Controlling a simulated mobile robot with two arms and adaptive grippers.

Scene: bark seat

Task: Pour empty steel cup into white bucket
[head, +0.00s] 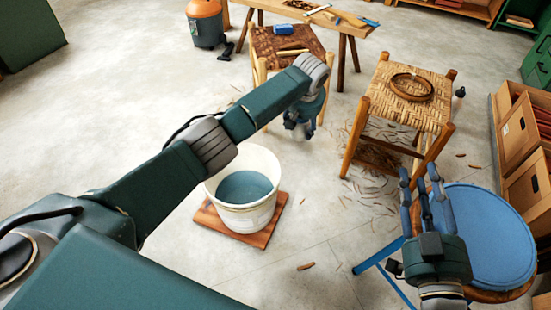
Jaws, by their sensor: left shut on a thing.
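The white bucket (247,215) stands upright on a square wooden board on the floor, with blue-grey contents inside. My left arm reaches across the view above and beyond it. My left gripper (300,127) is past the bucket's far right side, in front of the dark woven stool, and points down. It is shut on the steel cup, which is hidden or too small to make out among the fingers. My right gripper (421,185) is at the lower right, open and empty, with its fingers pointing up the picture beside the blue round seat.
A dark woven stool (287,42) and a light woven stool (408,95) with a coil on it stand beyond. A blue round seat (490,235) is at right. Bark scraps litter the floor by the light stool. Floor left of the bucket is clear.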

